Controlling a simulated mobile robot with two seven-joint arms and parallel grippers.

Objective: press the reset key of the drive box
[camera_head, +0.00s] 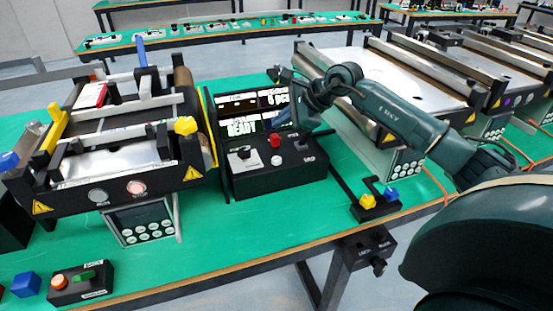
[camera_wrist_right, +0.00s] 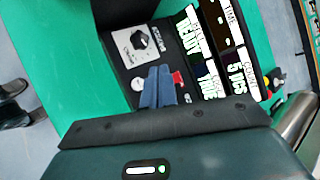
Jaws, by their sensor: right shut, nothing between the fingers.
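The drive box (camera_head: 275,179) is a black box on the green table, with a knob on a white plate (camera_head: 243,156), a red button (camera_head: 275,140) and a white button (camera_head: 277,160) on top. No label reading reset is legible, so I cannot tell which key it is. My right gripper (camera_wrist_right: 159,72) is shut and empty over the box top. In the right wrist view its blue-grey fingers lie between the white button (camera_wrist_right: 137,85) and the red button (camera_wrist_right: 177,78). I cannot tell whether they touch the panel. My left gripper is not in view.
Lit displays (camera_head: 240,125) stand behind the panel; one reads READY. A mini conveyor (camera_head: 120,165) stands to the left and another conveyor (camera_head: 400,75) to the right. A small box with buttons (camera_head: 80,283) sits at front left. Green table is clear in front of the drive box.

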